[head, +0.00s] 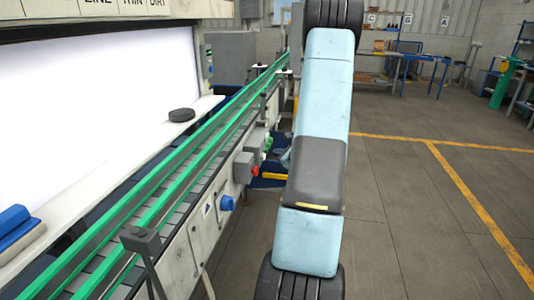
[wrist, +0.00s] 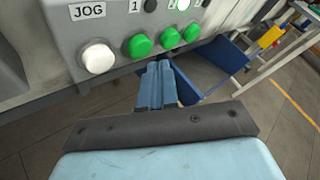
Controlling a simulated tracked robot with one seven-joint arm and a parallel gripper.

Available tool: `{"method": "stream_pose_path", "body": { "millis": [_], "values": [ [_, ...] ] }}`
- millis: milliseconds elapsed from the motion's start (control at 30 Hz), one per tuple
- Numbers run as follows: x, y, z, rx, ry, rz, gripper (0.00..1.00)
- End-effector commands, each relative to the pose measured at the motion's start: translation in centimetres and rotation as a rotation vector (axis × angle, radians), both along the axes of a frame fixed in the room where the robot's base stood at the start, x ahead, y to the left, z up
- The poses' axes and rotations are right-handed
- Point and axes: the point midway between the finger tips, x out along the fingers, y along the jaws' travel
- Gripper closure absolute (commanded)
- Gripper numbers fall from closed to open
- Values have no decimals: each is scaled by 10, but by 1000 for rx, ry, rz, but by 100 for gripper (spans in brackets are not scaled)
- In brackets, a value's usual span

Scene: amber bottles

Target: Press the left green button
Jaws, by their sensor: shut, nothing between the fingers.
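In the wrist view, the left green button (wrist: 138,46) is on a grey control panel (wrist: 118,12), in a row with two more green buttons, the middle one (wrist: 170,37) and the right one (wrist: 192,32). A large white button (wrist: 97,56) is left of the row, below the JOG label. My gripper (wrist: 158,66) is shut and empty. Its fingertips appear just below and between the left and middle green buttons. I cannot tell whether they touch the panel.
A blue bin (wrist: 215,68) is below and right of the panel in the wrist view. Open floor (head: 420,225) lies to the right.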

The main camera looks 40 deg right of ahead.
Motion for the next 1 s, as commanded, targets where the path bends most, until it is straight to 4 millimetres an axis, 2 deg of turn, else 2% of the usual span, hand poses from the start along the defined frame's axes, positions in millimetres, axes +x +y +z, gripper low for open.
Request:
{"method": "stream_pose_path", "body": {
  "millis": [1000],
  "values": [
    [7,6,1,0,0,0,100]
  ]
}}
